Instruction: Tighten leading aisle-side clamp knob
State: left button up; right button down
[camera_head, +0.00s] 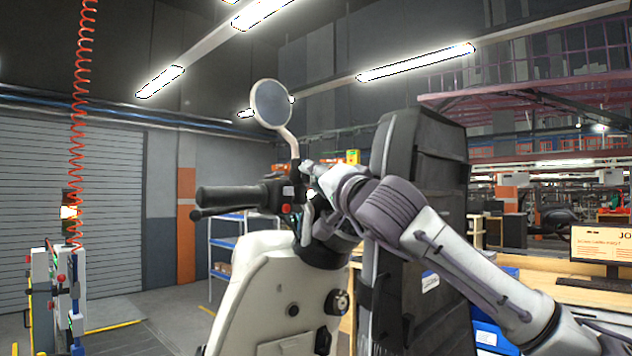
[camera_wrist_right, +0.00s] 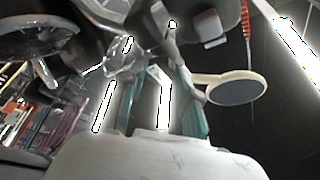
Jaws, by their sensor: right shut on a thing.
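A cream scooter body (camera_head: 285,290) stands in front of me with a black handlebar grip (camera_head: 232,198) pointing left. A round mirror (camera_head: 271,104) rises from the handlebar on a pale stem; it also shows in the right wrist view (camera_wrist_right: 235,90). My right gripper (camera_head: 308,186) is at the handlebar, just right of the grip and below the mirror stem. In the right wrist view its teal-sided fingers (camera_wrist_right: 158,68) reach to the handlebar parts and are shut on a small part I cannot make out. I cannot pick out a clamp knob. My left gripper is not in view.
A tall black case-like unit (camera_head: 425,200) stands right behind my right arm. A wooden bench with a monitor (camera_head: 601,245) is at the right. A red coiled hose (camera_head: 82,110) hangs at the left above a grey post station (camera_head: 55,295). Floor between post and scooter looks clear.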

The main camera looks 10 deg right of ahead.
jog(key=shift+a+f, duration=0.1)
jog(key=shift+f, duration=0.1)
jog(key=c, duration=1.1)
grip_release()
jog(key=shift+r, duration=0.1)
jog(key=shift+s, duration=0.1)
jog(key=v, duration=1.2)
